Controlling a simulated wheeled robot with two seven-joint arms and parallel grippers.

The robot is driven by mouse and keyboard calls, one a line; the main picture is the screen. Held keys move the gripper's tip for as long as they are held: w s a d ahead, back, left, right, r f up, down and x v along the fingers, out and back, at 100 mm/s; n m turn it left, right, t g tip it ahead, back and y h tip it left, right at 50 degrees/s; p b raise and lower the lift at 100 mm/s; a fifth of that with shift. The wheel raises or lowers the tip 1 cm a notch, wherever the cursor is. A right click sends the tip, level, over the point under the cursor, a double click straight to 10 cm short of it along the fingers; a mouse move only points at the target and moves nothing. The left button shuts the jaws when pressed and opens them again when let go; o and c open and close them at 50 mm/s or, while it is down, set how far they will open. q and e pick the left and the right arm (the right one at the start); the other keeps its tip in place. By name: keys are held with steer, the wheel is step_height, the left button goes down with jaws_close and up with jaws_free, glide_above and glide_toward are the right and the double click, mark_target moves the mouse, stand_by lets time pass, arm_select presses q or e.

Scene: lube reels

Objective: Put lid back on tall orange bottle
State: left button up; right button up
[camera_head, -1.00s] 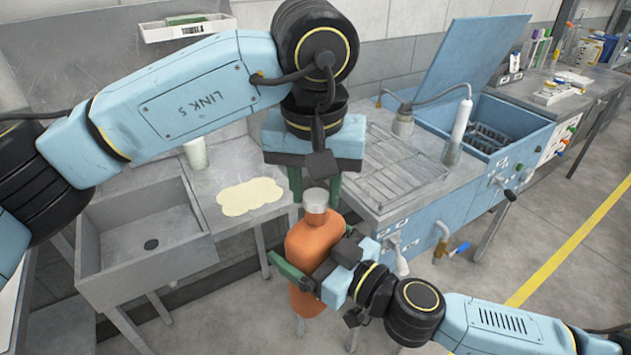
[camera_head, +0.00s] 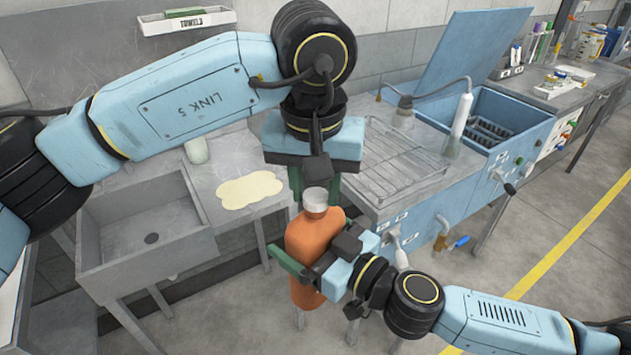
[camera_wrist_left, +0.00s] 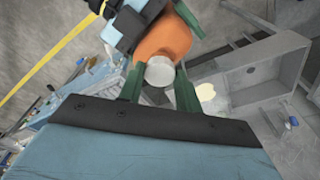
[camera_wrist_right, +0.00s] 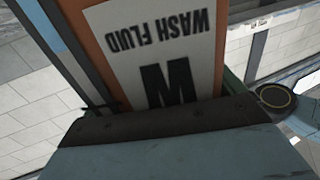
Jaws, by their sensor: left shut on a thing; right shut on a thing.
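A tall orange bottle (camera_head: 309,242) is held upright in the air in front of the counter. My right gripper (camera_head: 318,262) is shut around its body from the right; its label reading "WASH FLUID" (camera_wrist_right: 160,60) shows in the right wrist view. A pale grey lid (camera_head: 315,196) sits at the top of the bottle's neck. My left gripper (camera_head: 316,188) comes from above with its green fingers on either side of the lid, shut on it. The left wrist view shows the lid (camera_wrist_left: 159,71) between the fingers, in line with the bottle. Whether the lid is fully seated is hidden.
A metal sink (camera_head: 150,225) stands at left, beside a pale yellow puddle (camera_head: 250,190) on the counter. A wire rack (camera_head: 400,160) and an open blue parts washer (camera_head: 500,120) stand at right. A towel tray (camera_head: 185,22) is on the wall.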

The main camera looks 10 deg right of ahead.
arm_select(q)
steer(key=m, duration=0.5)
steer(key=shift+w+a+m+h, duration=0.1)
steer(key=shift+a+m+h, duration=0.05)
steer(key=shift+m+h, duration=0.2)
steer(key=m, duration=0.4)
steer(key=shift+g, duration=0.4)
steer(key=o, duration=1)
steer(key=shift+r, duration=2.3)
steer(key=shift+o, duration=0.2)
